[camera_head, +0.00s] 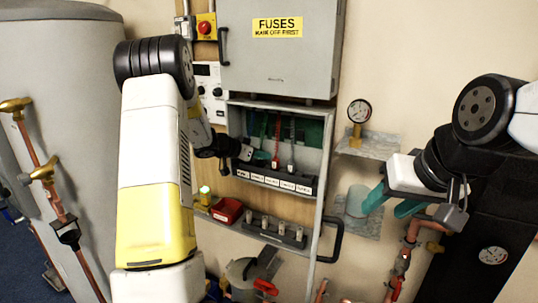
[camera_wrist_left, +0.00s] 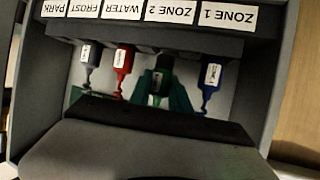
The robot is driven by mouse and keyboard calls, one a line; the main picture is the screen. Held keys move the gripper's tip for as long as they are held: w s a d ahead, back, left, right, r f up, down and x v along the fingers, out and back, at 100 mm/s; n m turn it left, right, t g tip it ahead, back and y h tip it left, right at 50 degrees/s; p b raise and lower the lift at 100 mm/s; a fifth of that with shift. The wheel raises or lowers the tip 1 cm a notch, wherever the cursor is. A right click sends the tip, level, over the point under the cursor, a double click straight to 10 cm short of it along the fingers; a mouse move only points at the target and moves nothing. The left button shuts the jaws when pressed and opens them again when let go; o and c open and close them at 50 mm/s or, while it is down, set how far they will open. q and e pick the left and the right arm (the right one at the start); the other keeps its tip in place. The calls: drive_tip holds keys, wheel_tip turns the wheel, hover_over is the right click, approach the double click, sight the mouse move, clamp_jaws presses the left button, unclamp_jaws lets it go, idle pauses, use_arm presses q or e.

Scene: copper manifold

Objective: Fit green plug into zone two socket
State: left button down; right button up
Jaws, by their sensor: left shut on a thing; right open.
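My left gripper (camera_head: 246,152) reaches into the open grey fuse box (camera_head: 318,185). In the left wrist view, its teal fingers (camera_wrist_left: 160,92) are shut on the green plug (camera_wrist_left: 157,86). The plug is below the upside-down ZONE 2 label (camera_wrist_left: 171,13). I cannot tell whether it is seated in a socket. In the head view the arm and gripper hide the green plug. A strip of white labels (camera_head: 275,180) runs along the box's front. My right gripper (camera_head: 385,207) is open and empty, well to the right of the box.
A red plug (camera_wrist_left: 123,60), grey plug (camera_wrist_left: 88,55) and blue plug (camera_wrist_left: 211,77) hang beside the green one. Below are a strip of several pale pegs (camera_head: 272,232) and a red tray (camera_head: 227,210). A gauge (camera_head: 359,111) and copper pipes (camera_head: 400,262) stand at right.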

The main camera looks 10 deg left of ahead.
use_arm(q)
drive_tip(key=shift+f, duration=1)
idle(0.4)
drive_tip(key=c, duration=1.1)
unclamp_jaws()
drive_tip(key=v, duration=0.7)
drive_tip(key=shift+s+a+r, duration=0.2)
drive_tip(key=shift+s, duration=0.1)
